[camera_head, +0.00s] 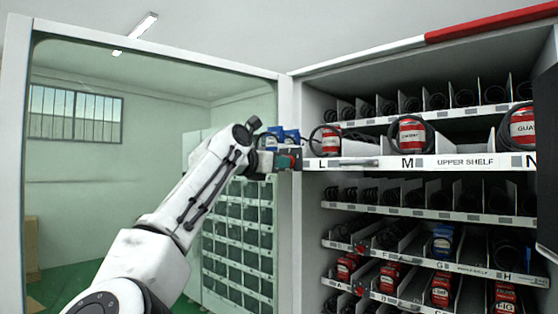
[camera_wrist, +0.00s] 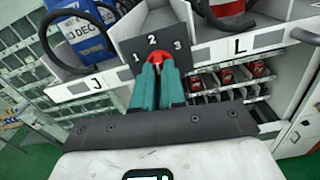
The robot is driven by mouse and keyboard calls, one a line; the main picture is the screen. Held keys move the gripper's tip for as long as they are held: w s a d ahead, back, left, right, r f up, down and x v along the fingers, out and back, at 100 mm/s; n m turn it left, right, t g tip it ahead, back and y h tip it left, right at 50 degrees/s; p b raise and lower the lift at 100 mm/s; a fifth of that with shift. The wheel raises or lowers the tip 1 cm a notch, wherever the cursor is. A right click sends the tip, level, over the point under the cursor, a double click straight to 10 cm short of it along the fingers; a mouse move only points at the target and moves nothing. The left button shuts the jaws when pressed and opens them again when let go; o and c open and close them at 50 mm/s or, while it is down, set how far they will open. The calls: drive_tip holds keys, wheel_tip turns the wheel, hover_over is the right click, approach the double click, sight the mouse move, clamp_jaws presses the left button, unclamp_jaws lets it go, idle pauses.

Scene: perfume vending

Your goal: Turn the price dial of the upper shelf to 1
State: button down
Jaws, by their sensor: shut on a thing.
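The price dial is a small red knob (camera_wrist: 152,70) on a dark plate (camera_wrist: 178,54) marked 1, 2 and 3. The 1 is left of the knob, the 2 above it and the 3 to the right. My gripper (camera_wrist: 157,68) has its teal fingers closed around the knob, which they largely hide. I cannot tell which number the dial points to. In the head view my gripper (camera_head: 286,161) reaches the left end of the upper shelf (camera_head: 468,164), beside the L label.
A blue item (camera_wrist: 81,35) sits in a black coil above the J label, left of the plate. A red and white item (camera_head: 332,139) stands above L. Lower shelves (camera_head: 456,216) hold more coils and goods. The open glass door (camera_head: 150,68) is at the left.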

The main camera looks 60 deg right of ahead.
drive_tip(key=shift+w+r+n+p, duration=0.1)
drive_tip(key=shift+n+p, duration=1.1)
drive_tip(key=shift+n, duration=2.1)
drive_tip(key=shift+w+r+n+p, duration=0.1)
drive_tip(key=shift+n+p, duration=1.1)
drive_tip(key=shift+n, duration=2.1)
drive_tip(key=shift+f, duration=0.1)
drive_tip(key=c, duration=1.2)
unclamp_jaws()
drive_tip(key=shift+s+f, duration=0.1)
drive_tip(key=b+v, duration=0.3)
drive_tip(key=v, duration=0.8)
